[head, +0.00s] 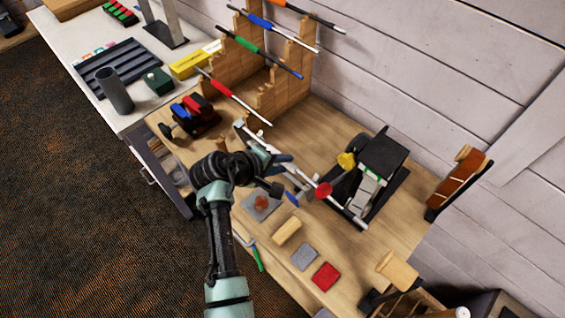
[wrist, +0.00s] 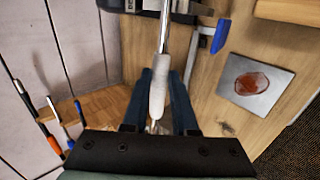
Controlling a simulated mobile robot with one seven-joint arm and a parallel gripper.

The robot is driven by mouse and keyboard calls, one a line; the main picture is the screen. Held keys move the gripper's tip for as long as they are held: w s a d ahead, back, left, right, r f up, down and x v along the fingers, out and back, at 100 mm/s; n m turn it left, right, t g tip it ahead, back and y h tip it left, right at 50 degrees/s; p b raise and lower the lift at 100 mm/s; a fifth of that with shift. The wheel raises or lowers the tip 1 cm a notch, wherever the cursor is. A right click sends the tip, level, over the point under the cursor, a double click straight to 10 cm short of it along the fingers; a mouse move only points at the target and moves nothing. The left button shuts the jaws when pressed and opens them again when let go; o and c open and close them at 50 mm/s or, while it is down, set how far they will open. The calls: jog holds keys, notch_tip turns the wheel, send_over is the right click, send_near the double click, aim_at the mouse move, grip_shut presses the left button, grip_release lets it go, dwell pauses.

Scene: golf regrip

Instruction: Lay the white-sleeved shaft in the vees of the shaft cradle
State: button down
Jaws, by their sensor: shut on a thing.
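The white-sleeved shaft (wrist: 163,35) runs away from my gripper in the wrist view, its white sleeve (wrist: 157,95) lying between the two dark blue fingers. My gripper (head: 280,172) is shut on it above the wooden bench in the head view. There a pale shaft end (head: 241,126) sticks out at the upper left of the gripper. My arm and gripper hide part of the shaft. I cannot surely pick out the shaft cradle. A notched wooden rack (head: 296,90) at the back holds shafts with orange, blue, green and red sleeves.
A grey plate with a reddish patch (wrist: 272,82) lies below. A wooden block (head: 287,231) and red pad (head: 325,276) lie nearer the front. A red-and-blue-topped black device (head: 192,115) stands left.

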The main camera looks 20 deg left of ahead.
jog(key=c, duration=0.6)
grip_release()
jog(key=b+v, duration=0.1)
jog(key=v, duration=1.2)
jog(key=shift+b, duration=0.35)
